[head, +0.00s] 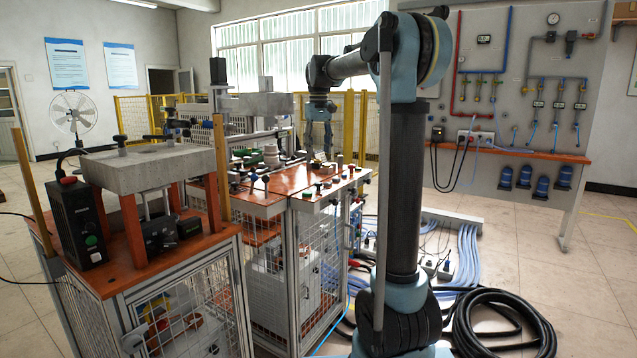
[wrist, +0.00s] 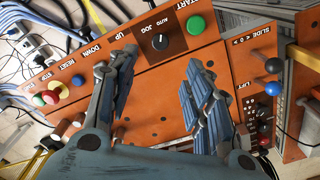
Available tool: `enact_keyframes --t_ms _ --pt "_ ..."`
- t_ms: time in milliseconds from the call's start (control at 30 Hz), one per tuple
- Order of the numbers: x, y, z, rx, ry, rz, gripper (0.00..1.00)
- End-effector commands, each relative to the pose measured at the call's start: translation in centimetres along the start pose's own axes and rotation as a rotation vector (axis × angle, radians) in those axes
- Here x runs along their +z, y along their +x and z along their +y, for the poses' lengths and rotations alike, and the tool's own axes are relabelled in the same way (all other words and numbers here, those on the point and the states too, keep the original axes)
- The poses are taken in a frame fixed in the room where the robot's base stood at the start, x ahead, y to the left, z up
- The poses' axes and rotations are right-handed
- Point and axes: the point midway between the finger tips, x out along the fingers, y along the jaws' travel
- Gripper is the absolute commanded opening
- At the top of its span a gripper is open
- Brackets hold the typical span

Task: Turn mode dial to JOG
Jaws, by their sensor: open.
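The mode dial (wrist: 160,42) is a round black knob on a dark square plate on the orange control panel (wrist: 150,85). The labels AUTO and JOG are printed beside it. A light mark shows on the knob, but which label it points to is too small to tell. My gripper (wrist: 160,62) is open and empty, with its two blue-grey fingers spread apart. In the wrist view the dial lies just beyond the fingertips, between them in the picture. The head view shows my gripper (head: 320,150) above the orange-topped console (head: 325,190); the dial cannot be made out there.
A green START button (wrist: 195,24) is right of the dial. Red, yellow and green buttons (wrist: 50,96) sit at the panel's left end. The slide and lift levers (wrist: 272,88) stand at the right. A black hose coil (head: 500,325) lies on the floor.

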Motion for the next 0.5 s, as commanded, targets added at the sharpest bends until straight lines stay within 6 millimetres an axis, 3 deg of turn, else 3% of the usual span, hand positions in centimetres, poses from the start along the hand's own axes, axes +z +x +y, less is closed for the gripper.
enact_keyframes --t_ms 500 --pt "0.0 9.1 0.0 0.0 0.0 0.0 0.46"
